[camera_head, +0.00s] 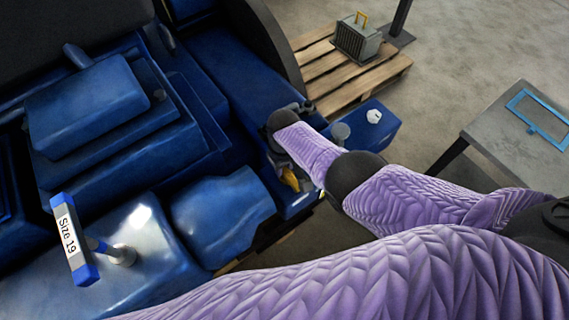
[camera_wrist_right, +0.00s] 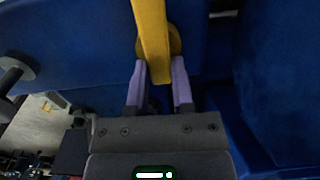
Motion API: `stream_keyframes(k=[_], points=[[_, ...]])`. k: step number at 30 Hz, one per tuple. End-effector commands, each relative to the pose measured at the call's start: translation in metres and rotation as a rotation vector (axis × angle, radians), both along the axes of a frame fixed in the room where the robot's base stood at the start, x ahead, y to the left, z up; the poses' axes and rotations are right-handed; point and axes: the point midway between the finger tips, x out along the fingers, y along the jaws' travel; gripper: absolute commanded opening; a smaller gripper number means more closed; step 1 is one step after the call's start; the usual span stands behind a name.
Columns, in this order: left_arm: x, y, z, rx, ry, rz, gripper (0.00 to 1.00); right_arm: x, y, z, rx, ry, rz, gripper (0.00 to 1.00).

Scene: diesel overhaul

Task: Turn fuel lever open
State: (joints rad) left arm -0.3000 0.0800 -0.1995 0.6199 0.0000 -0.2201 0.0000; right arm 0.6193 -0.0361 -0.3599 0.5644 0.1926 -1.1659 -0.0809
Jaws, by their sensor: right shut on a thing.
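The yellow fuel lever (camera_head: 290,180) sits low on the side of the blue engine, partly hidden by my right arm in the head view. In the right wrist view the lever (camera_wrist_right: 152,30) runs down from the top edge, in front of a round yellow hub (camera_wrist_right: 174,41). My right gripper (camera_wrist_right: 160,76) has its two purple fingers on either side of the lever's end and is shut on it. In the head view the fingers of this gripper are mostly hidden by the arm. My left gripper is not in view.
A tool marked Size 19 (camera_head: 69,240) stands on the blue engine at the left. A wooden pallet (camera_head: 330,72) carries a grey box (camera_head: 357,42) with a yellow handle. A grey table (camera_head: 500,140) with a blue frame (camera_head: 540,118) stands at the right. Open floor lies between.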

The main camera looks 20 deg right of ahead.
Motion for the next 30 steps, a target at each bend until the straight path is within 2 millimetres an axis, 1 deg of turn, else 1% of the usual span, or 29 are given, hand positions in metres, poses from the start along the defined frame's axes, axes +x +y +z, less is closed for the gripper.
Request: stream_keyframes(k=[6, 19, 20, 21, 23, 24, 25, 30], points=[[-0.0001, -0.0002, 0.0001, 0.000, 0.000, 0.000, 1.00, -0.0005, 0.0005, -0.0002, 0.000, 0.001, 0.037, 0.00], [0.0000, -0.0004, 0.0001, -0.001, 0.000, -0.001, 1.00, -0.0004, 0.0006, -0.0002, 0.000, 0.001, 0.044, 0.00], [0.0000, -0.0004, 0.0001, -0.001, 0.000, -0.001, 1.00, -0.0004, 0.0006, -0.0002, 0.000, 0.001, 0.044, 0.34], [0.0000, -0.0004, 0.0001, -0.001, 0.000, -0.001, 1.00, -0.0004, 0.0006, -0.0002, 0.000, 0.001, 0.044, 0.42], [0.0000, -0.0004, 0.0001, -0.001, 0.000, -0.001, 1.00, -0.0004, 0.0006, -0.0002, 0.000, 0.000, 0.044, 0.55], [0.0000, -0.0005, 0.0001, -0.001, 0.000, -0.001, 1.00, -0.0004, 0.0006, -0.0002, 0.000, 0.000, 0.044, 0.63], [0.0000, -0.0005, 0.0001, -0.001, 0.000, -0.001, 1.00, -0.0003, 0.0006, -0.0002, 0.000, 0.000, 0.043, 0.65], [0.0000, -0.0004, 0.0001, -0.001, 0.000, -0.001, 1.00, -0.0003, 0.0005, -0.0001, 0.000, 0.000, 0.043, 0.65]])
